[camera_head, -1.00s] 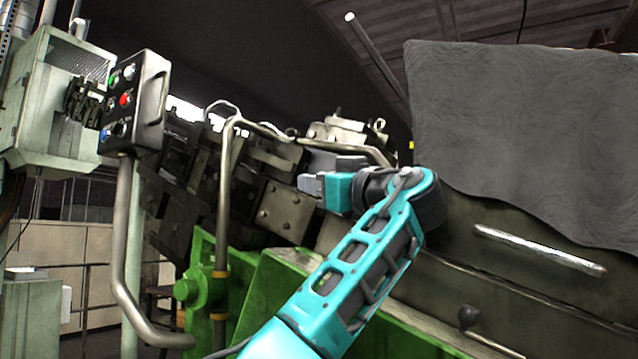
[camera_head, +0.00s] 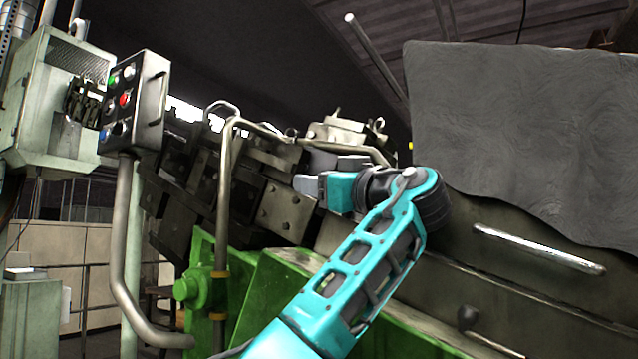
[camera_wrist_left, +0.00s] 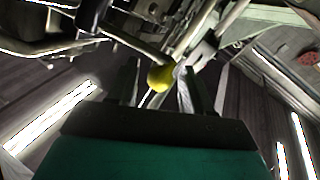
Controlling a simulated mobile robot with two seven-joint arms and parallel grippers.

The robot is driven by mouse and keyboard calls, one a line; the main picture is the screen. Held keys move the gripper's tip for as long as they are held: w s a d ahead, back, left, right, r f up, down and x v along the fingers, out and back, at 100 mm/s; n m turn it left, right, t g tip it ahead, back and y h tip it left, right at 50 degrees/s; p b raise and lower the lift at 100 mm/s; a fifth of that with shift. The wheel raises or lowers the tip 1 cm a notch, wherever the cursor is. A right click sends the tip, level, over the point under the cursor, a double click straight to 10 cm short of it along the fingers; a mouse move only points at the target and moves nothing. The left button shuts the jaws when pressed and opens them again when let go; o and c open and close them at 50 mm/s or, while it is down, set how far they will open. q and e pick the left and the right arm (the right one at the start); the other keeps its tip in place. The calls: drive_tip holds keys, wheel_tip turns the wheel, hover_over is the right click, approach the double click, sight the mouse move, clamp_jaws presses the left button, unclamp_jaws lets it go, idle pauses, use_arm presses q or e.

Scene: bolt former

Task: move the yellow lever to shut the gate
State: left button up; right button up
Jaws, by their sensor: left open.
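The yellow lever's knob (camera_wrist_left: 161,77) shows in the left wrist view, on a thin rod. In that picture it lies between the two fingers of my left gripper (camera_wrist_left: 160,88), which is open; I cannot tell whether either finger touches it. In the head view my left gripper (camera_head: 308,184) points left in front of the machine's dark blocks. The lever's knob cannot be made out clearly there. The gate cannot be made out for certain in either view. My right gripper is not in view.
A control box (camera_head: 135,100) with coloured buttons stands at the left on a bent pipe. A bent metal pipe (camera_head: 226,170) rises close left of my gripper. The machine's green frame (camera_head: 262,290) lies below. A grey sheet (camera_head: 520,130) hangs at the right.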

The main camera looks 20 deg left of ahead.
use_arm(q)
drive_tip(key=b+v, duration=0.2)
drive_tip(key=v, duration=1)
drive_tip(key=shift+s, duration=0.2)
drive_tip(key=shift+d, duration=0.15)
